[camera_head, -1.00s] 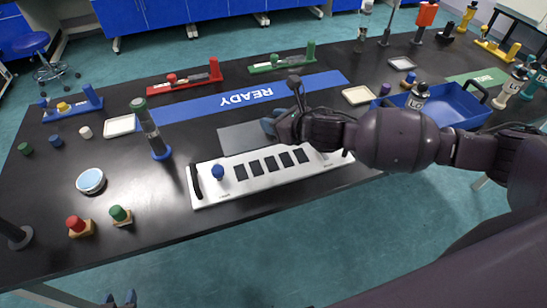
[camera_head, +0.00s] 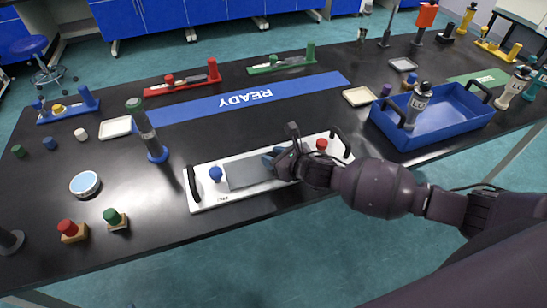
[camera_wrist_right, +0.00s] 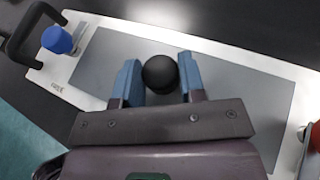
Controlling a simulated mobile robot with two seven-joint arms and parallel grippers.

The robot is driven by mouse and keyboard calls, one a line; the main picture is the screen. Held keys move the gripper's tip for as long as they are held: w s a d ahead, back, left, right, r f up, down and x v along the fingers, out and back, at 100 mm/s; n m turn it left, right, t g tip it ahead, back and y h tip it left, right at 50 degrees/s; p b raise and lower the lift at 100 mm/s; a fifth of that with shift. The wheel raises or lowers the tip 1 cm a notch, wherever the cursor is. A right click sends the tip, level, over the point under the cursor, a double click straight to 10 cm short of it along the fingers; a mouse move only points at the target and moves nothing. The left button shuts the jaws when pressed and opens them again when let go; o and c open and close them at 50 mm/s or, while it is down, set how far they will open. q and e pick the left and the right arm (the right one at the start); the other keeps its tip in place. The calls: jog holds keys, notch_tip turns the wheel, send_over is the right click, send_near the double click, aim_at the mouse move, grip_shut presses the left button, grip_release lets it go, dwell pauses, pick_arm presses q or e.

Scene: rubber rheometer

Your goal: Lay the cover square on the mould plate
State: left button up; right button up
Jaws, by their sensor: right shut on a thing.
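The white mould plate (camera_head: 203,199) lies along the table's front edge, with a black handle, a blue knob (camera_head: 215,173) at its left end and a red knob (camera_head: 321,144) at its right end. The grey flat cover (camera_head: 245,173) is over the plate's middle and hides the dark squares. Its edges run roughly parallel to the plate's in the right wrist view (camera_wrist_right: 230,92). I cannot tell whether it touches the plate. My right gripper (camera_head: 274,157) is shut on the cover's round black knob (camera_wrist_right: 160,74), between its blue fingertips. My left gripper is not in view.
A black-and-grey cylinder on a blue base (camera_head: 148,135) stands behind the plate's left end. A blue tray (camera_head: 440,130) with a bottle stands to the right. A red and a green button block (camera_head: 115,219) sit front left. Table between the plate and the blue READY strip (camera_head: 245,98) is clear.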

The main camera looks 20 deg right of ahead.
dwell(0.3)
jog(key=o, duration=1)
jog(key=shift+o, duration=0.2)
jog(key=shift+r, duration=0.1)
jog(key=p+v, duration=0.1)
jog(key=v, duration=1.1)
